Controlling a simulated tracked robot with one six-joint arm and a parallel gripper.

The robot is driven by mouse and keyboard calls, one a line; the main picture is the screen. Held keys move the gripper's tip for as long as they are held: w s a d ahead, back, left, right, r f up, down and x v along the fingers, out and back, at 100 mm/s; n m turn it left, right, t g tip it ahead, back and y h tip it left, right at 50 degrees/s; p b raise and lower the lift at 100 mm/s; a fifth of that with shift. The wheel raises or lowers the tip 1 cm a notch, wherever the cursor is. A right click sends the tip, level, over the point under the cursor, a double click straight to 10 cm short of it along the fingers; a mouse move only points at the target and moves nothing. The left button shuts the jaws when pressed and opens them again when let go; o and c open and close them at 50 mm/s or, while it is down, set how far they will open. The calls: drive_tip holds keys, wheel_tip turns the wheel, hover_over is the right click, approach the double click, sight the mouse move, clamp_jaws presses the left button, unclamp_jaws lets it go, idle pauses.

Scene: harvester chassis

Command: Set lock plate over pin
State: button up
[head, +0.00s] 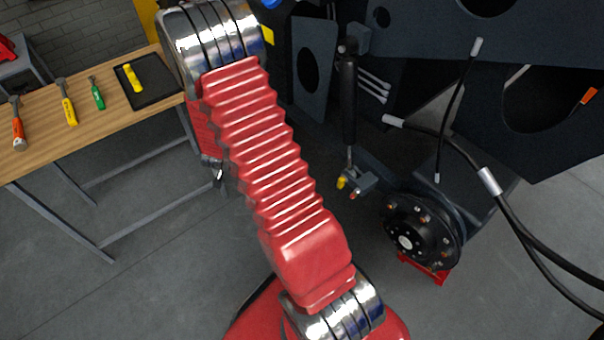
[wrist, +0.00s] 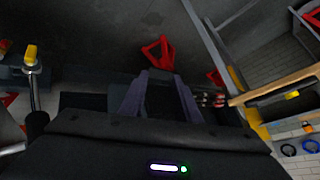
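In the head view a black cylinder (head: 348,95) hangs beside the chassis, its rod ending at a grey bracket (head: 362,182). A yellow-ended pin (head: 341,183) sits at this bracket. In the wrist view a yellow end on a rod (wrist: 31,53) shows at the far left, apart from my gripper. My gripper (wrist: 159,76) has two purple-grey fingers with a dark gap between them; it looks open and empty. In the head view it is mostly hidden behind my red arm. I cannot make out a lock plate for certain.
A wooden bench (head: 60,125) at left holds hammers, a green-handled tool (head: 97,93) and a black tray (head: 155,87) with a yellow item (head: 132,77). A wheel hub (head: 420,230) stands on a red support at right. Hoses (head: 505,200) hang nearby. Open floor lies below the bench.

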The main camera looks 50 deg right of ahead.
drive_tip(key=s+a+r+n+t+y, duration=0.1)
drive_tip(key=s+a+r+n+y, duration=0.2)
drive_tip(key=a+r, duration=0.7)
drive_tip(key=s+a+r+n+t+y, duration=0.1)
drive_tip(key=a+r+n+y, duration=0.2)
drive_tip(key=a+r+n, duration=0.7)
drive_tip(key=s+a+r+g, duration=0.1)
drive_tip(key=s+r, duration=0.5)
drive_tip(key=s, duration=0.5)
drive_tip(key=s+a+r+n+g, duration=0.1)
drive_tip(key=s+r, duration=0.5)
drive_tip(key=s, duration=0.6)
drive_tip(key=shift+a+r+n+g, duration=0.3)
drive_tip(key=shift+a+r, duration=0.05)
drive_tip(key=shift+a, duration=0.25)
drive_tip(key=shift+d, duration=0.15)
